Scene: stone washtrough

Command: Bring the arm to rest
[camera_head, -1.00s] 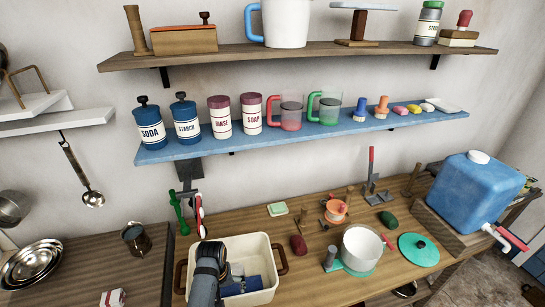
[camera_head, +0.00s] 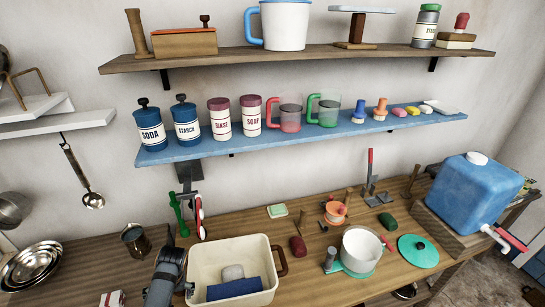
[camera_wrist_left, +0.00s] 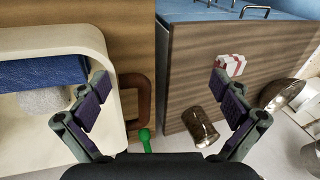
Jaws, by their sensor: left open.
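My left gripper (camera_head: 178,262) is just left of the cream tub (camera_head: 268,242) in the head view, above the counter. In the left wrist view, its two dark fingers (camera_wrist_left: 163,98) are spread wide with nothing between them. The tub holds a folded blue cloth (camera_head: 234,289) and a pale grey rounded block (camera_head: 233,272). Both also show at the left of the wrist view, the cloth (camera_wrist_left: 40,71) beside the block (camera_wrist_left: 45,101). Part of the tub's left side is hidden behind my arm in the head view. My right gripper is in neither view.
A metal mug (camera_head: 136,239), a red-and-white item (camera_head: 112,299) and steel bowls (camera_head: 33,265) stand left of my arm. A green-handled tool (camera_head: 179,214) is behind the gripper. A blue shelf (camera_head: 335,132) hangs above. A white pot (camera_head: 361,247) stands right of the tub.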

